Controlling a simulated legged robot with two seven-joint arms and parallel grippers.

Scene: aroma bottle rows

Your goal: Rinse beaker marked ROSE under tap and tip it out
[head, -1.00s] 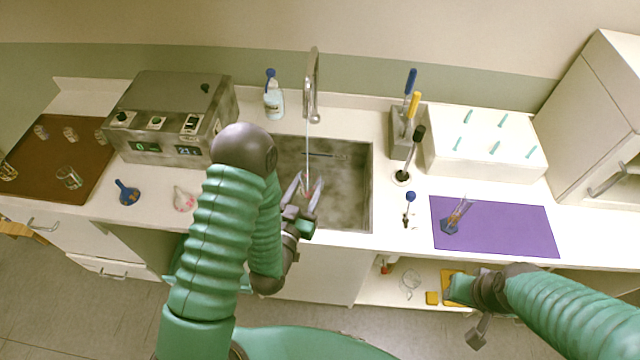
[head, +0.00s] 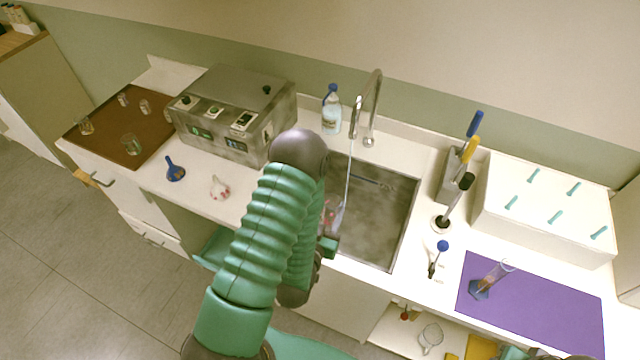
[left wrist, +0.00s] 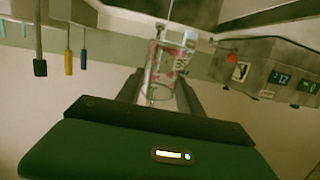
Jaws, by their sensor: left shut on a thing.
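My left gripper (head: 331,222) is over the left part of the sink (head: 385,226), partly behind my own arm. It is shut on a clear glass beaker (left wrist: 164,66) with red and pink marks, which sits between its fingers in the left wrist view. The beaker also shows small in the head view (head: 332,207); I cannot read a name on it. The tap (head: 374,100) is running, and a thin stream of water (head: 348,165) falls to the beaker's area. Whether water is inside the beaker is unclear. Only a bit of my right gripper (head: 515,353) shows at the bottom edge; its fingers are hidden.
A grey machine (head: 235,108) and a brown tray (head: 108,135) with several glasses stand left. A soap bottle (head: 331,112) is behind the sink. A tool holder (head: 452,178), a white rack (head: 545,215) and a purple mat (head: 540,310) with a glass cylinder (head: 492,279) lie right.

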